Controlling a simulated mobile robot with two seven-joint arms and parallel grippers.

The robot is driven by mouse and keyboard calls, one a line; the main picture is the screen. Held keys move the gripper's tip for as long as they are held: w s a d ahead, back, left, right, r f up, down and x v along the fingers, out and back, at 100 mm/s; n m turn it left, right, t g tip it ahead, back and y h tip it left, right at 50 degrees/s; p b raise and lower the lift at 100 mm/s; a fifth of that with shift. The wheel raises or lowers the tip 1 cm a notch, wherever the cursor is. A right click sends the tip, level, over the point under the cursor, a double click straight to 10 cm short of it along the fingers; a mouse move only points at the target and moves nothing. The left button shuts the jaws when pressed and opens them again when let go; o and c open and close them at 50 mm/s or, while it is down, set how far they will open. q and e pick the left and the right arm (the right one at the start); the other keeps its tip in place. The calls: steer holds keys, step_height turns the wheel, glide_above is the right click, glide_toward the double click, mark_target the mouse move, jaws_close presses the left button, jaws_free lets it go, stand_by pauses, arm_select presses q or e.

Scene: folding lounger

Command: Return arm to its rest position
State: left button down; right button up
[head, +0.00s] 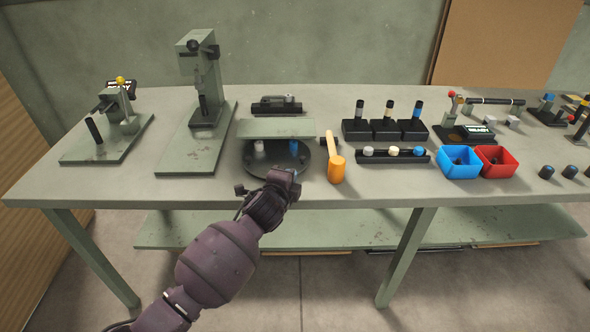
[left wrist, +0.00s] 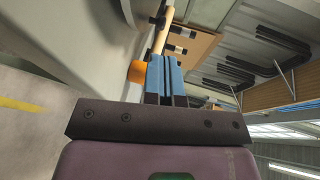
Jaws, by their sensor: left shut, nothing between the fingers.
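My left arm comes in from the lower left in the head view. Its gripper (head: 292,174) is at the front edge of the workbench (head: 225,190), just in front of a dark round turntable (head: 313,168). In the left wrist view its blue fingers (left wrist: 166,78) are shut together with nothing between them. A mallet (head: 336,169) with an orange head lies on the bench just right of the gripper, apart from it in the head view. It also shows beyond the fingers in the left wrist view (left wrist: 137,72). My right gripper is not in view.
A press (head: 200,75) and a small fixture (head: 115,125) stand at the left. Black blocks with upright handles (head: 385,129), a blue bin (head: 460,164) and a red bin (head: 497,162) stand at the right. Below is a lower shelf (head: 180,230). The floor in front is clear.

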arm_select(q)
steer(key=s+a+r+n+h+p, duration=0.1)
steer(key=s+a+r+n, duration=0.2)
steer(key=s+r+n, duration=0.25)
steer(key=s+a+f+n+g+y, duration=0.1)
steer(key=s+a+f+n, duration=0.4)
steer(key=s, duration=0.6)
steer(key=s+a+f+n+g+y, duration=0.1)
steer(key=s+a+f+n+y, duration=0.2)
steer(key=s+a+f, duration=0.6)
steer(key=s+a+f+n+g+y, duration=0.1)
steer(key=s+a+f+n+y, duration=0.1)
steer(key=s+a+f+n, duration=0.5)
steer(key=s+a, duration=0.3)
steer(key=s, duration=0.3)
steer(key=shift+f, duration=0.35)
steer(key=shift+s, duration=0.1)
steer(key=shift+g, duration=0.3)
